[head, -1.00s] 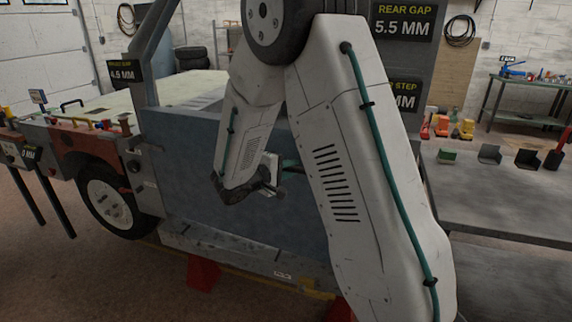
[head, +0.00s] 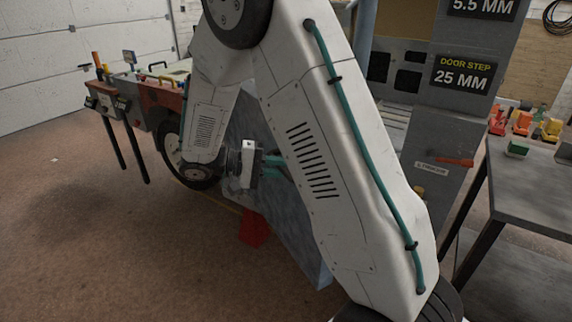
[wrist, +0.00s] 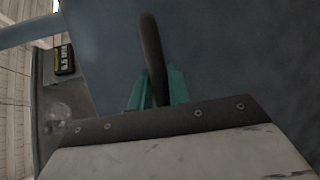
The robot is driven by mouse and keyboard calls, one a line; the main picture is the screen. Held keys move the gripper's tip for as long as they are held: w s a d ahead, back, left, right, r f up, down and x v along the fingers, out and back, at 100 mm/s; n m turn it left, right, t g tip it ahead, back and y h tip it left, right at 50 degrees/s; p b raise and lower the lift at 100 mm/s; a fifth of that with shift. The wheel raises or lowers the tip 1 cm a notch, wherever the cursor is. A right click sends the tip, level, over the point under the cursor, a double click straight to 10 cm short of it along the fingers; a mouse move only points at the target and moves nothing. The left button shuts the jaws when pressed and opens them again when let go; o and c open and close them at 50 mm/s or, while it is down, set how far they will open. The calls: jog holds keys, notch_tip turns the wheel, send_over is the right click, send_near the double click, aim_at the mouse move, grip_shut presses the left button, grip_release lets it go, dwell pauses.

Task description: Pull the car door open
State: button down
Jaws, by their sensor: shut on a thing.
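The car door (head: 298,235) is a blue-grey panel that stands swung out from the car body, with its free edge toward me. It also fills much of the wrist view (wrist: 235,50). A dark bar handle (wrist: 152,50) stands out from the door. My gripper (wrist: 157,90) has its teal fingers on either side of the handle and is shut on it. In the head view my gripper (head: 275,165) is at the door's face, partly behind my white arm. The handle is hidden there.
The car body's grey pillar (head: 445,150) carries a "DOOR STEP 25 MM" sign (head: 464,73). A grey table (head: 535,190) with small coloured parts stands at the right. A front wheel (head: 172,150) and a red stand (head: 254,228) are near the door. The floor at the left is free.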

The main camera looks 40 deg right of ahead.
jog(key=shift+w+a, duration=0.1)
jog(key=c, duration=1.3)
grip_release()
jog(key=v, duration=0.7)
jog(key=shift+w+a+r, duration=0.1)
jog(key=shift+w+a, duration=0.05)
jog(key=shift+a, duration=0.15)
